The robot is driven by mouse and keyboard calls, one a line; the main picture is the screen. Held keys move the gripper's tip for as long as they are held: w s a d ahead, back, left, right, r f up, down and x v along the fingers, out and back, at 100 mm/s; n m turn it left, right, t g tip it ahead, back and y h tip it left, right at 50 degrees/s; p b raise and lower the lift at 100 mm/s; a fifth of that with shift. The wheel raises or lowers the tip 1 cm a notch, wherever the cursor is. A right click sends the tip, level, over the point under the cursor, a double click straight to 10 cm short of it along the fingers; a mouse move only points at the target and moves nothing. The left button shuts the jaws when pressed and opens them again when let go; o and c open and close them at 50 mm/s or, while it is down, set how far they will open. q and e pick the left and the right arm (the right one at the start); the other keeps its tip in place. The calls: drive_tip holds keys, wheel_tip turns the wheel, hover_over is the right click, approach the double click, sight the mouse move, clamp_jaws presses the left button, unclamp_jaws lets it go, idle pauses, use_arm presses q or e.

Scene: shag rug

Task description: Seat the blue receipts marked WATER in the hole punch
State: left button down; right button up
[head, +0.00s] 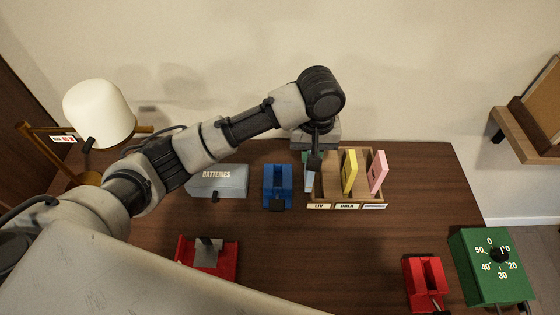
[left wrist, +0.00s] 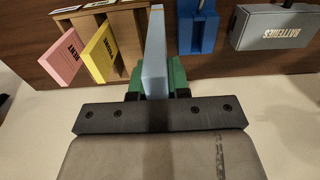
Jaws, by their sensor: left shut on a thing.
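The light blue receipts (head: 309,183) are a thin upright block at the left end of the wooden sorter (head: 333,197). My left gripper (head: 315,158) is shut on them from above; its green fingers (left wrist: 155,80) clasp the block (left wrist: 155,50) in the left wrist view. No WATER marking is readable. I cannot tell whether their lower edge is inside the left compartment. A blue slotted device (head: 277,184) with a black lever stands left of the sorter; a red one (head: 424,282) of similar form stands front right. I cannot tell which is the hole punch. My right gripper is out of view.
Yellow (head: 349,171) and pink (head: 377,171) blocks stand in the sorter. A grey BATTERIES box (head: 218,183) is left of the blue device. A red holder (head: 225,263), green dial box (head: 480,275) and lamp (head: 99,112) are around. The desk's middle (head: 320,250) is clear.

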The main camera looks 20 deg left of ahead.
use_arm(q)
drive_tip(key=w+a+f, duration=0.3)
drive_tip(key=a+f, duration=0.5)
drive_tip(key=f, duration=0.1)
drive_tip(key=shift+w+a+f+p, duration=0.15)
drive_tip(key=shift+a+f+p, duration=0.15)
drive_tip(key=shift+a+p, duration=0.1)
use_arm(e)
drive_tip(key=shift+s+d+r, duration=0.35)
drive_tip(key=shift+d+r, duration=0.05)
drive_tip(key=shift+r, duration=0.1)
use_arm(q)
drive_tip(key=c, duration=1.1)
unclamp_jaws()
drive_tip(key=shift+f, duration=0.1)
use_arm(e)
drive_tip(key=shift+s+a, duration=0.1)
